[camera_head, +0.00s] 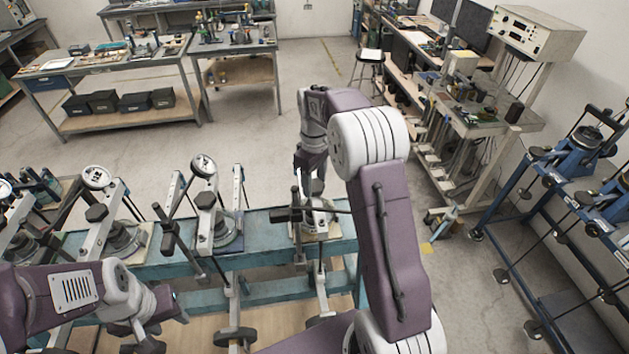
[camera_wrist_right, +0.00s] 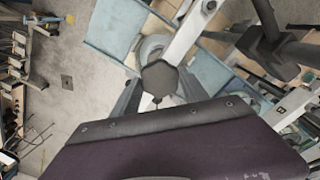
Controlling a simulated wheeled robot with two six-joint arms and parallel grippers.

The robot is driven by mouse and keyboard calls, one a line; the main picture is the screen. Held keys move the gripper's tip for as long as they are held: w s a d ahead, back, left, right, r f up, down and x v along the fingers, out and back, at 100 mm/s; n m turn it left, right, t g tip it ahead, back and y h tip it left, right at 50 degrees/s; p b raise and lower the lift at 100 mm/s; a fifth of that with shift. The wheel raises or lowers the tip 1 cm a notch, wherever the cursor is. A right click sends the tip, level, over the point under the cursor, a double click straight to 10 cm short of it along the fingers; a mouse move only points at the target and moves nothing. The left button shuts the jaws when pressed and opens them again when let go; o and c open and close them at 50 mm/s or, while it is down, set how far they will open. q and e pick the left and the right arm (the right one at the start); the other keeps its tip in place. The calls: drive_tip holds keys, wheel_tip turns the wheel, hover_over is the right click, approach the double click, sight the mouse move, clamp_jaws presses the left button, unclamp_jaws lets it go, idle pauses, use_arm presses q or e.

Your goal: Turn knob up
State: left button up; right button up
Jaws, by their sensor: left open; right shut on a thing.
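A row of lever frames stands on a teal bench (camera_head: 265,215). The rightmost frame carries a black hexagonal knob (camera_wrist_right: 160,77), which fills the middle of the right wrist view. My right gripper (camera_head: 308,170) reaches down over this frame from above. In the right wrist view its dark fingers (camera_wrist_right: 158,92) are shut on the knob, one on each side. In the head view the gripper covers this knob. My left gripper (camera_head: 176,306) is open at the lower left, apart from the frames.
Other frames with black knobs (camera_head: 206,197) and round gauges (camera_head: 204,165) stand to the left. A blue rack (camera_head: 545,180) stands at the right. Workbenches (camera_head: 110,65) stand at the back, with open floor between.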

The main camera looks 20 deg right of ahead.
sight(314, 185)
drive_tip(key=shift+s+f, duration=0.15)
drive_tip(key=shift+f, duration=0.1)
drive_tip(key=o, duration=1.4)
drive_tip(key=shift+r, duration=0.1)
drive_tip(key=shift+r, duration=0.15)
wheel_tip(314, 185, up, 9)
drive_tip(key=shift+f+b, duration=0.1)
drive_tip(key=shift+b, duration=0.5)
